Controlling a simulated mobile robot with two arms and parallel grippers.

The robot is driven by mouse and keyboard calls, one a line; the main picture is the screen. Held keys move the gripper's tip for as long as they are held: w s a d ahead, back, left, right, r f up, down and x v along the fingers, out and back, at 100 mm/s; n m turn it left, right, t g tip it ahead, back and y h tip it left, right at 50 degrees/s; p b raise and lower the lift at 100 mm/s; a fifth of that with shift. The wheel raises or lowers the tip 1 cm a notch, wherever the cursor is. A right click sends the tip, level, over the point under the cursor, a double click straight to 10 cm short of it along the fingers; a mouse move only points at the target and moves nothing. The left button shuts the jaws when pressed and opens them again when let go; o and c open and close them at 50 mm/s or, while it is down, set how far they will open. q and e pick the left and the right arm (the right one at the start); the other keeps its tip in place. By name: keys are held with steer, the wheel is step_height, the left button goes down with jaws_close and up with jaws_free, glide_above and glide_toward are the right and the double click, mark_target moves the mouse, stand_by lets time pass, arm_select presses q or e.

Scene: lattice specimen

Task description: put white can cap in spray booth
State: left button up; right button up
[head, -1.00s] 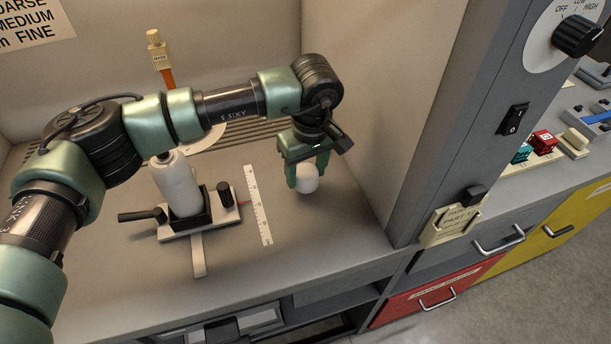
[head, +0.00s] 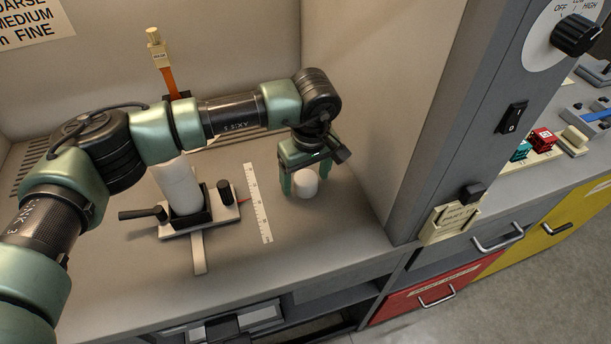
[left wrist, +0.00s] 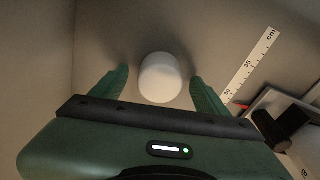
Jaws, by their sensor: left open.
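The white can cap (head: 306,183) stands on the booth floor, right of the ruler. It also shows in the left wrist view (left wrist: 160,77), between and just beyond the two fingertips. My left gripper (head: 305,180) is open, its green fingers on either side of the cap; in the left wrist view (left wrist: 158,80) a gap shows on each side of it. The spray booth (head: 345,215) has pale walls and a grey floor. My right gripper is not in view.
A white can (head: 178,187) stands in a holder with a black handle (head: 142,214), left of the ruler (head: 257,203). The booth's right wall (head: 375,110) rises close to the gripper. Floor in front of the cap is clear.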

mark_target(309, 181)
arm_select(q)
step_height(309, 181, up, 12)
steer(key=s+b, duration=0.1)
steer(key=b, duration=0.1)
steer(key=shift+d+b, duration=0.35)
steer(key=shift+b, duration=0.05)
